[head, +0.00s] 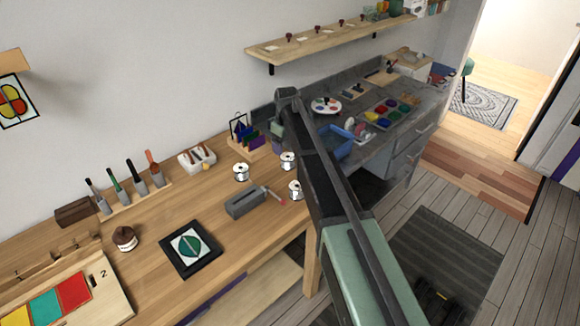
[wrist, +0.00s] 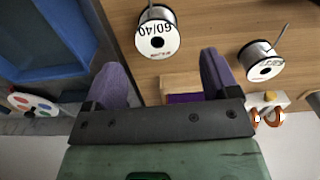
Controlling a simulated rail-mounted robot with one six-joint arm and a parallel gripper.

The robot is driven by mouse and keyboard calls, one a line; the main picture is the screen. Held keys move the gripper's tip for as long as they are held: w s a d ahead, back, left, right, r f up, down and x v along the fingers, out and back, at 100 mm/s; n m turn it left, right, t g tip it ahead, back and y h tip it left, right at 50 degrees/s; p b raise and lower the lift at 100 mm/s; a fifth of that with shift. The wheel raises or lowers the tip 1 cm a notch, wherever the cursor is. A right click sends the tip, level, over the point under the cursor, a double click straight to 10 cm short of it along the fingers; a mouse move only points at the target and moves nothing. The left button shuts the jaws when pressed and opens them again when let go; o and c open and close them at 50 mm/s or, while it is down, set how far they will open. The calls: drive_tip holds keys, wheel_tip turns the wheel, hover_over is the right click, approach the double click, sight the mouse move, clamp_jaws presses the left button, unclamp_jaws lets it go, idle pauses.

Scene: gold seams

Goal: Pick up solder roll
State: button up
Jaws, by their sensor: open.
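In the head view, three white-ended solder rolls stand on the wooden workbench: a left one (head: 241,172), a back one (head: 287,161) and a front one (head: 295,189) close to my arm. The wrist view shows two rolls with grey wire: one marked 60/40 (wrist: 157,38) at top centre, and another (wrist: 262,62) at right. My gripper (wrist: 161,62) has its two purple fingers apart with no roll between them. The 60/40 roll appears beyond the gap between the fingertips; the other is right of the right finger.
A rack of coloured sheets (head: 247,137) stands behind the rolls. A blue tray (wrist: 50,45) lies left of my gripper in the wrist view. A grey block (head: 245,201) sits beside the rolls, and a framed leaf panel (head: 190,249) lies further left.

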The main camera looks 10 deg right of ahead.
sight(288, 160)
wheel_tip(288, 160, down, 8)
drive_tip(key=b, duration=0.6)
drive_tip(key=shift+d, duration=0.15)
drive_tip(key=shift+r, duration=0.2)
drive_tip(key=shift+c, duration=0.3)
drive_tip(key=c, duration=1.2)
